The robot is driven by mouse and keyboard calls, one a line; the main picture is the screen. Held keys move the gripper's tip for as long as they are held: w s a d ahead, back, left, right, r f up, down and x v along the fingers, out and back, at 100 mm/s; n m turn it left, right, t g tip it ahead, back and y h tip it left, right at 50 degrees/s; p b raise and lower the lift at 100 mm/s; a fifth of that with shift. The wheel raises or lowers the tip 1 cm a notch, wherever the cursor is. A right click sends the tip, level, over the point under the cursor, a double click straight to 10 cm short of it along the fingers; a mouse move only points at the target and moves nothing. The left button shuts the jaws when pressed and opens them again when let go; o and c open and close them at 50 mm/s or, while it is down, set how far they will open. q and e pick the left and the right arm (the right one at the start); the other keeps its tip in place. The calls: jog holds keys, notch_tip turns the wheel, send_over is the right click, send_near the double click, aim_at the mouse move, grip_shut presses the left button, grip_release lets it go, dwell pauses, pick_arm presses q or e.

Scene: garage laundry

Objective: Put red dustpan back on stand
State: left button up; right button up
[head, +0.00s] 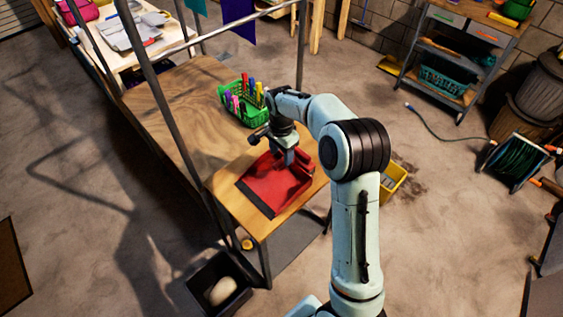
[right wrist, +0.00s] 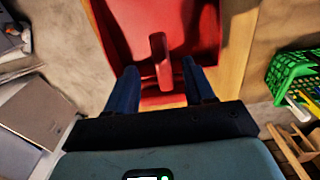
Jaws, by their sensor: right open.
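The red dustpan (head: 268,187) lies on the near end of a wooden-topped table (head: 228,203), with its dark front edge toward the lower left. My right gripper (head: 287,160) is over the dustpan's far side, pointing down. In the right wrist view the red dustpan (right wrist: 200,30) fills the upper middle. Its short handle (right wrist: 162,62) shows between the two open blue fingers of my right gripper (right wrist: 160,68). I see a gap on each side of the handle; the depth between them is hard to judge. My left gripper is out of view. I cannot tell which thing is the stand.
A green basket (head: 230,92) of coloured markers stands on the table beyond the dustpan. Grey metal posts (head: 165,100) rise along the table. A yellow crate (head: 394,182) is on the floor to the right, and a black bin (head: 205,290) is below the near end.

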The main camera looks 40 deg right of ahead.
notch_tip(320, 180, up, 4)
jog(key=shift+r, duration=0.15)
dwell(0.6)
